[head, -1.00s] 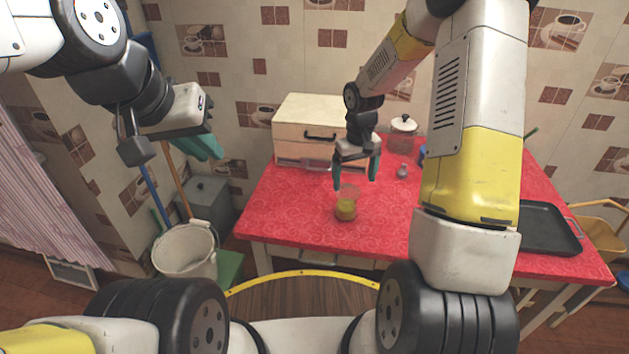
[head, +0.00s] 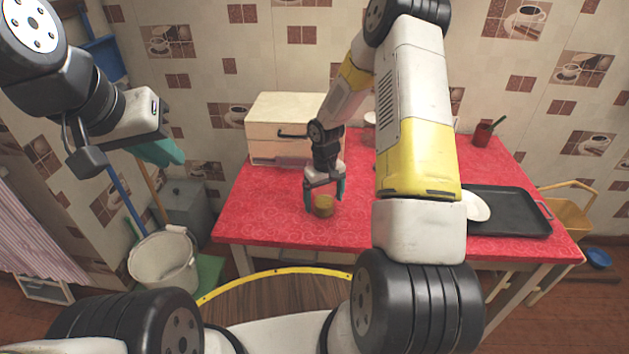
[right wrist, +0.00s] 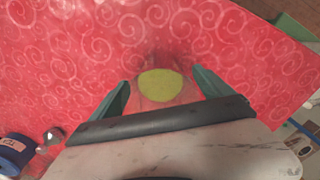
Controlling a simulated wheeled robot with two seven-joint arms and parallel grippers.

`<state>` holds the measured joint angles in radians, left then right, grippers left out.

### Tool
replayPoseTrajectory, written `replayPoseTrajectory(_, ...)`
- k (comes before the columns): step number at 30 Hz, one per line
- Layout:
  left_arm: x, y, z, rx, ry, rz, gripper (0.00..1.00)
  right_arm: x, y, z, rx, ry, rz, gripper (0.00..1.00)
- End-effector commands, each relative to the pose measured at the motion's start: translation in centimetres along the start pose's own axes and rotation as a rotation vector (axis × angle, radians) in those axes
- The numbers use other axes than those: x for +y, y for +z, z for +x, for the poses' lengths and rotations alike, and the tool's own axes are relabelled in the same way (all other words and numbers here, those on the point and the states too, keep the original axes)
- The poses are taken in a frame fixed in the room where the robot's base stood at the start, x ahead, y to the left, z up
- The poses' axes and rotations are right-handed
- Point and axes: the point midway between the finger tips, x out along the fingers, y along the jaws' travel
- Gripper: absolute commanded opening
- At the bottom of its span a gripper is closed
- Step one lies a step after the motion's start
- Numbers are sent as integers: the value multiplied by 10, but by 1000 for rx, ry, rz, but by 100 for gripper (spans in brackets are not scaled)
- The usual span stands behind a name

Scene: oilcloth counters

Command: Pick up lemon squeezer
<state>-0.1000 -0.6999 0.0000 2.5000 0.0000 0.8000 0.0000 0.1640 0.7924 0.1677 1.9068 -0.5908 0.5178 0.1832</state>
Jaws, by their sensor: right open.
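The lemon squeezer appears to be the small clear item with a yellow-green inside (head: 323,208) on the red counter, near its front edge. In the right wrist view its yellow-green round top (right wrist: 160,85) shows between the fingers. My right gripper (head: 324,194) is open, with a finger on either side of it; I cannot tell whether they touch it. The gripper also shows in the right wrist view (right wrist: 161,80). My left gripper (head: 155,150) is raised at the left, away from the counter; its fingers overlap, so its opening is unclear.
A cream bread box (head: 287,118) stands behind on the red counter (head: 265,215). A black tray (head: 515,212) with a white plate (head: 475,206) lies at the right, and a red cup (head: 483,134) stands behind. A blue item (right wrist: 14,150) shows in the wrist view.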

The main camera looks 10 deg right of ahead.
Motion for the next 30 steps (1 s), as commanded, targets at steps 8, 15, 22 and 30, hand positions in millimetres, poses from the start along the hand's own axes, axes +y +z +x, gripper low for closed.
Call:
replayPoseTrajectory(8, 0, 0, 0, 0, 0, 0, 14, 0, 0, -1, 1, 0, 0, 67)
replayPoseTrajectory(15, 0, 0, 0, 0, 0, 0, 14, 0, 0, -1, 1, 0, 0, 20)
replayPoseTrajectory(22, 0, 0, 0, 0, 0, 0, 14, 0, -1, -2, 2, 1, 0, 18)
replayPoseTrajectory(30, 0, 0, 0, 0, 0, 0, 14, 0, -1, -18, 4, 1, 1, 18)
